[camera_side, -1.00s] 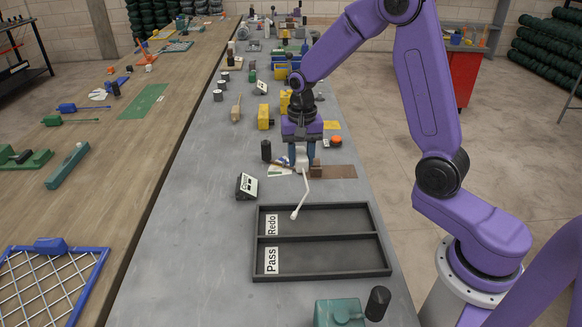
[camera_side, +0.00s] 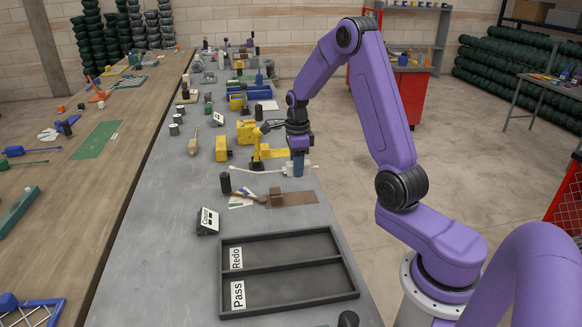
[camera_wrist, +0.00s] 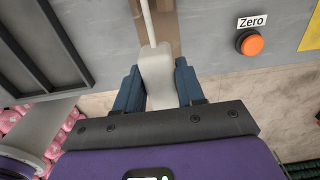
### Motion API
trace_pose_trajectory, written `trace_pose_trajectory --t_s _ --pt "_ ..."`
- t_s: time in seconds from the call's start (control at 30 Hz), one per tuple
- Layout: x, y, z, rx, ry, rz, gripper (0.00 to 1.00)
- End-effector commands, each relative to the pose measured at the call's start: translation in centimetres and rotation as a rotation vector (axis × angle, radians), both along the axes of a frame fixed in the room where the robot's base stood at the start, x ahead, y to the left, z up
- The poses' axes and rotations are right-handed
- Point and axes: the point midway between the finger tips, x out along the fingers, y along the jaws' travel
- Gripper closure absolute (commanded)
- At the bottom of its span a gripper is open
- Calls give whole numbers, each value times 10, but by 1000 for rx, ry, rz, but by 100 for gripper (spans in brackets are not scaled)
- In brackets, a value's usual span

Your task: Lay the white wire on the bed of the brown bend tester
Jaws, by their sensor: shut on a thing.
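My gripper (camera_side: 298,172) is shut on the white block-like end of the white wire (camera_side: 255,170). In the side view the wire points left, roughly level, and appears above the bench. In the wrist view the blue fingers (camera_wrist: 157,88) clasp the white end, and the thin wire (camera_wrist: 148,22) runs up the picture over a brown strip. The brown bend tester (camera_side: 293,198) has a flat brown bed and a small upright block at its left. The wire shows behind or above it in the side view; its exact height over the bed cannot be told.
A dark tray marked Redo and Pass (camera_side: 290,271) lies in front. A Zero label and orange button (camera_wrist: 252,44) sit right of the wire in the wrist view.

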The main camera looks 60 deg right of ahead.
Motion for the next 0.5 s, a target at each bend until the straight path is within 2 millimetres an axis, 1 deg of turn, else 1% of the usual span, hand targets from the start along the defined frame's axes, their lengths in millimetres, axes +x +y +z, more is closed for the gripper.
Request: trace_pose_trajectory --t_s 0.37,0.5 --pt "0 0 0 0 0 1 96" --pt "0 0 -9 1 3 2 96"
